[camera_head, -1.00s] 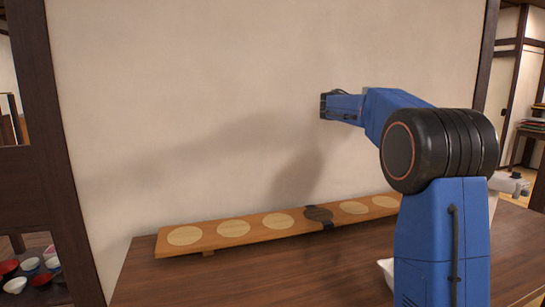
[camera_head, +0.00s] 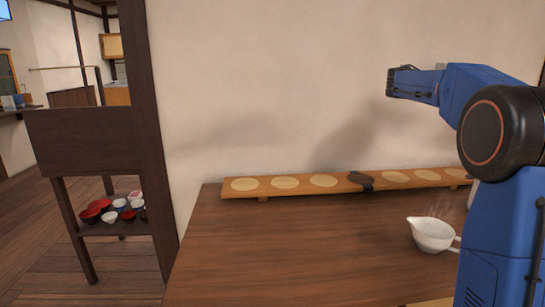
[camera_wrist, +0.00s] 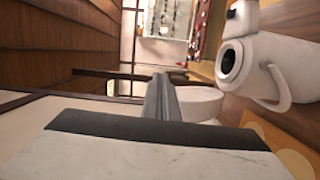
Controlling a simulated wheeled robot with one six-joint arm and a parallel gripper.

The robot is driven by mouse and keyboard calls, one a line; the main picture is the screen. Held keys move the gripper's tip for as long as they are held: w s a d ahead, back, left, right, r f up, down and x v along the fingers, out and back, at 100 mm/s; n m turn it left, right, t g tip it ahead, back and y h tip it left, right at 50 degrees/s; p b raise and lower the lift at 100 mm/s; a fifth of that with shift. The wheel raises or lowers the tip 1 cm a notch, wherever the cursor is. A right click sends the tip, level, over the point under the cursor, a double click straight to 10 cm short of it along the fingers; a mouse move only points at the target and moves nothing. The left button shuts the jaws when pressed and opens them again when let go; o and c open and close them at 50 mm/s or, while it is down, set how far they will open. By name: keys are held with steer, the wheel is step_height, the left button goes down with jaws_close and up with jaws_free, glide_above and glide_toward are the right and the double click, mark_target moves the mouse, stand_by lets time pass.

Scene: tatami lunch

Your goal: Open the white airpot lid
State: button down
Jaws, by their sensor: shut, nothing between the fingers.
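In the wrist view, the white airpot (camera_wrist: 285,52) lies sideways in the picture at the right, its top facing left. A dark round opening shows at that top end, and a curved white handle (camera_wrist: 279,88) shows beside it. A white part with a dark spot (camera_wrist: 240,17) sits next to the opening; I cannot tell whether it is the raised lid. My gripper (camera_wrist: 165,98) is shut and empty, apart from the airpot. In the head view, my gripper (camera_head: 390,81) is raised in front of the wall, and my arm hides most or all of the airpot.
A long wooden board (camera_head: 330,184) with pale discs lies along the wall on the table (camera_head: 300,235). A white pouring bowl (camera_head: 432,235) stands near my arm. The table's left part is clear. A low shelf (camera_head: 105,229) with several bowls stands at the left.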

steer(key=s+a+f+n+t+y, duration=0.1)
steer(key=s+a+f+t+y, duration=0.1)
steer(key=s+a+f, duration=0.4)
steer(key=s+a+f+n+t+y, duration=0.1)
steer(key=s+a+f+y, duration=0.4)
steer(key=s+f, duration=0.5)
steer(key=shift+s+a+t+y, duration=0.3)
steer(key=shift+s+a+t, duration=0.2)
steer(key=shift+s+a, duration=0.2)
steer(key=c, duration=2.5)
jaws_free()
steer(key=s+a+f+t+y, duration=0.3)
steer(key=s+a+f+y, duration=0.7)
steer(key=s+a+f, duration=1.3)
steer(key=shift+f, duration=0.75)
steer(key=o, duration=0.6)
steer(key=shift+s+a+f, duration=0.15)
steer(key=shift+a+f, duration=0.1)
steer(key=shift+r, duration=0.1)
